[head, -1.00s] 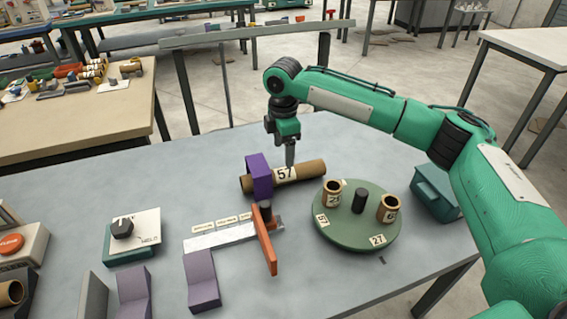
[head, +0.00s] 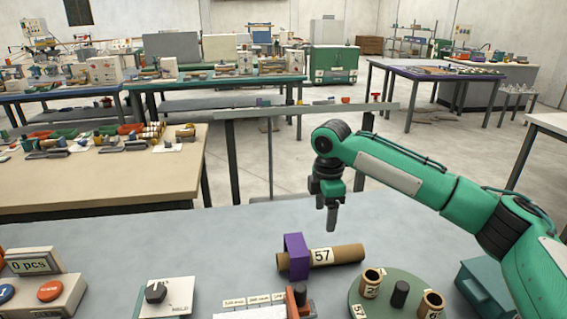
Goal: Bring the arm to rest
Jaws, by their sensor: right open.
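My right arm comes in from the right, and its gripper (head: 331,222) hangs pointing down above the grey bench. It is open, with nothing between its fingers. In the picture its tips show just above a brown cardboard tube (head: 350,252) labelled 57, with a small gap between them. The tube lies on its side at a purple bracket (head: 296,256). My left gripper is out of view.
A green turntable (head: 385,300) with two short tubes and a dark post is at the lower right, beside a teal box (head: 487,288). A dial box (head: 165,297) and a counter panel with buttons (head: 40,285) stand at left. The bench's (head: 150,243) back left is clear.

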